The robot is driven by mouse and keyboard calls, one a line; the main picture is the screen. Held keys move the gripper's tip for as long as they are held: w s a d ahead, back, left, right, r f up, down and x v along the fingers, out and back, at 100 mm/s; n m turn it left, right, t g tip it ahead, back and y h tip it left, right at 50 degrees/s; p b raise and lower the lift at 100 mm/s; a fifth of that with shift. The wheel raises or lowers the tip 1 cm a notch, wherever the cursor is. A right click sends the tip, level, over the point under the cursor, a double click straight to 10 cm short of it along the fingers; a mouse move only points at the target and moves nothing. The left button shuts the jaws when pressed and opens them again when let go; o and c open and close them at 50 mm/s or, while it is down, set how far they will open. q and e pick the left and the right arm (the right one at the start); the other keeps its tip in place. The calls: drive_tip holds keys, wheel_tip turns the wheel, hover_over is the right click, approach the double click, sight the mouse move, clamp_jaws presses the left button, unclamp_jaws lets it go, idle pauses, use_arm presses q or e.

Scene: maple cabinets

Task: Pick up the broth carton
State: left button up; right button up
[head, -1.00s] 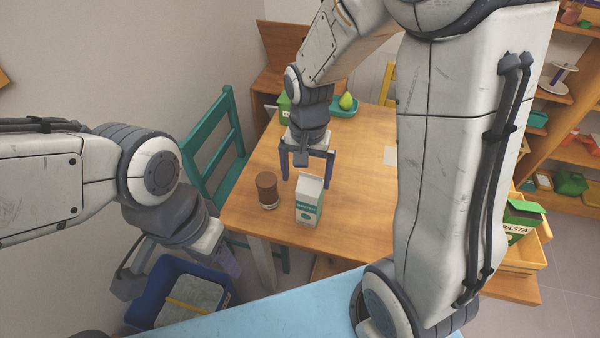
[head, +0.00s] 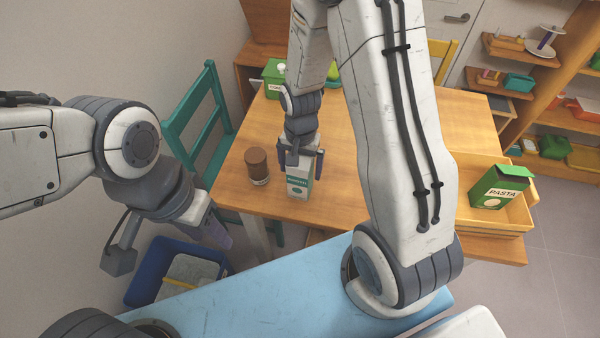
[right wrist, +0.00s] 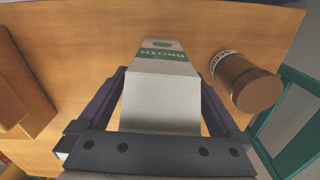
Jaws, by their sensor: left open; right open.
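The broth carton (head: 298,186) is white with a green band and stands upright on the wooden table near its front edge. It also shows in the right wrist view (right wrist: 162,97), with its lettering readable. My right gripper (head: 302,166) is open above and around the carton's top, with one finger on each side. In the right wrist view the fingers (right wrist: 160,103) flank the carton with small gaps. My left gripper (head: 170,250) is open and empty, low at the left, away from the table.
A brown jar (head: 257,166) stands just left of the carton. A teal chair (head: 207,120) is beside the table (head: 235,195). A blue bin (head: 150,270) is on the floor. A pasta box (head: 499,187) sits in a yellow tray (head: 480,222) at the right.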

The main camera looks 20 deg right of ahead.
clamp_jaws()
drive_tip(key=shift+r, duration=0.1)
idle(0.3)
